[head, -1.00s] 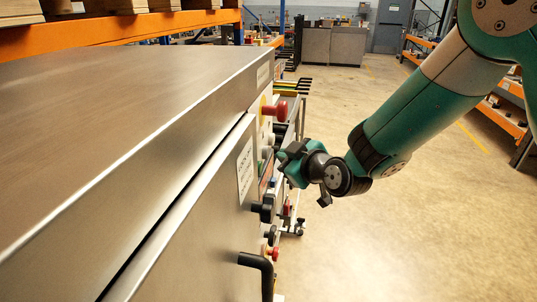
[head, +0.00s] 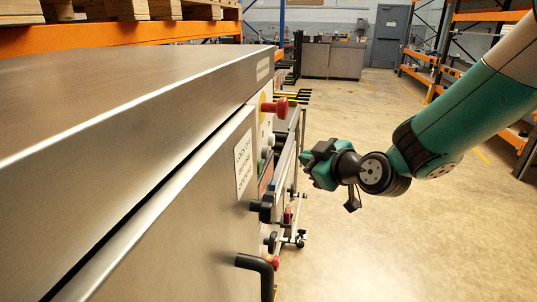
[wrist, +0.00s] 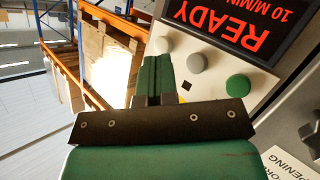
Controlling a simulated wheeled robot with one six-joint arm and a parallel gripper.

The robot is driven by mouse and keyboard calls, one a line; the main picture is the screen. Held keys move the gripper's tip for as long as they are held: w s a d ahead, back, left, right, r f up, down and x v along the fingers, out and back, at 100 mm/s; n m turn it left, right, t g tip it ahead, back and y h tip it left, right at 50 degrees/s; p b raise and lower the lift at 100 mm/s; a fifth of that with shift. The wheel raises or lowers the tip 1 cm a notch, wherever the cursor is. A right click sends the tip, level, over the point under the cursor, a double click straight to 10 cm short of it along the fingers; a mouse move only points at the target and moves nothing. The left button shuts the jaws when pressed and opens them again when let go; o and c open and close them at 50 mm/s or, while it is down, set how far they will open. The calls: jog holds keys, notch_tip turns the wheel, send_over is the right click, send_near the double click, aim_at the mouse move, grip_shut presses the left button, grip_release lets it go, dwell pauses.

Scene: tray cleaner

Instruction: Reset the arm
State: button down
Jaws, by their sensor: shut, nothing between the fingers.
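My gripper (head: 312,165) is in the head view, to the right of the steel machine (head: 110,100) and apart from its front panel. In the wrist view my gripper (wrist: 152,80) shows two green fingers pressed together with nothing between them. Beyond the fingers is the panel with a grey button (wrist: 197,62), a green button (wrist: 238,85) and a dark display (wrist: 245,25) with red text "READY" and "10 MIN". My arm comes in from the upper right of the head view.
A red mushroom button (head: 275,107), dark knobs (head: 262,207) and a black handle (head: 255,264) stick out from the machine front. Open floor (head: 400,250) lies to the right. Orange shelving (head: 445,75) stands at the far right.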

jog(key=s+d+r+m+g+h, duration=0.1)
jog(key=s+g, duration=0.3)
jog(key=s, duration=0.6)
jog(key=s+d+r+m+g+h, duration=0.1)
jog(key=s+d+g, duration=0.3)
jog(key=s, duration=0.6)
jog(key=s+d+r+m+g+h, duration=0.1)
jog(key=s+d+m+g+h, duration=0.1)
jog(key=s, duration=0.8)
jog(key=shift+s+d+r+m+g, duration=0.15)
jog(key=shift+s+d+m+g, duration=0.3)
jog(key=shift+m+g, duration=0.4)
jog(key=shift+a, duration=0.1)
